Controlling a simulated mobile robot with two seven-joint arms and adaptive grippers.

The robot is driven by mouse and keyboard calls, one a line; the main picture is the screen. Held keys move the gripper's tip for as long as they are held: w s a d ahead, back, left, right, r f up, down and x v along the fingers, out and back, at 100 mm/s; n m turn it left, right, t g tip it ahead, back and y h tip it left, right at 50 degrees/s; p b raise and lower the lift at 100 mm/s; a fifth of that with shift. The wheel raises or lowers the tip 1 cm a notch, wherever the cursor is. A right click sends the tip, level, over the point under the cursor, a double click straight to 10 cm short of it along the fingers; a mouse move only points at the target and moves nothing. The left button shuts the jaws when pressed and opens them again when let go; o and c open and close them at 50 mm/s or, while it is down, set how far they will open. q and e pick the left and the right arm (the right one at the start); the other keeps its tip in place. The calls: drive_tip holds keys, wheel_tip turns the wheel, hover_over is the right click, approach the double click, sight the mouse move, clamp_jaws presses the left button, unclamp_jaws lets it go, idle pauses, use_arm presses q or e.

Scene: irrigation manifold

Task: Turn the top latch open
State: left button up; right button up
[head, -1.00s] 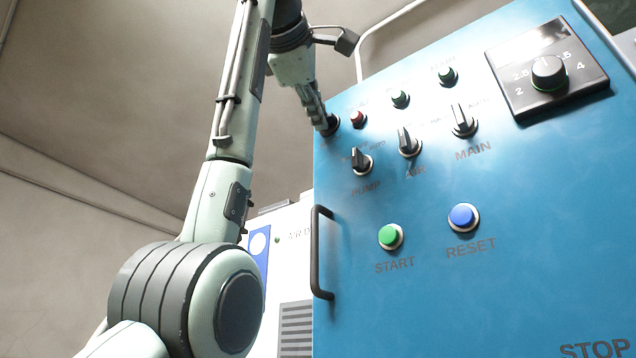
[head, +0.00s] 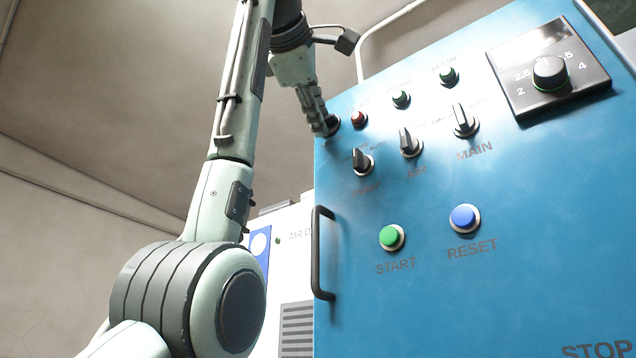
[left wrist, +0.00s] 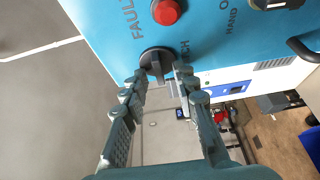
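The top latch (left wrist: 157,64) is a dark round disc with a narrow raised tab, near the upper corner of the blue cabinet door (head: 400,290). In the head view the latch (head: 333,123) is partly hidden behind my left gripper (head: 324,126). In the left wrist view my left gripper (left wrist: 160,74) has its two fingertips on either side of the tab, with visible gaps. It looks open around the tab; I cannot tell whether a fingertip touches the disc. My right gripper is in neither view.
A red fault lamp (left wrist: 166,11) sits close beside the latch. Black selector switches (head: 362,162), a green START button (head: 391,237) and a blue RESET button (head: 464,217) are on the door. A black door handle (head: 318,252) stands out along its left edge.

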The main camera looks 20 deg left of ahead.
use_arm(q)
drive_tip(key=s, duration=0.7)
drive_tip(key=shift+s+d, duration=0.15)
drive_tip(key=shift+s, duration=0.1)
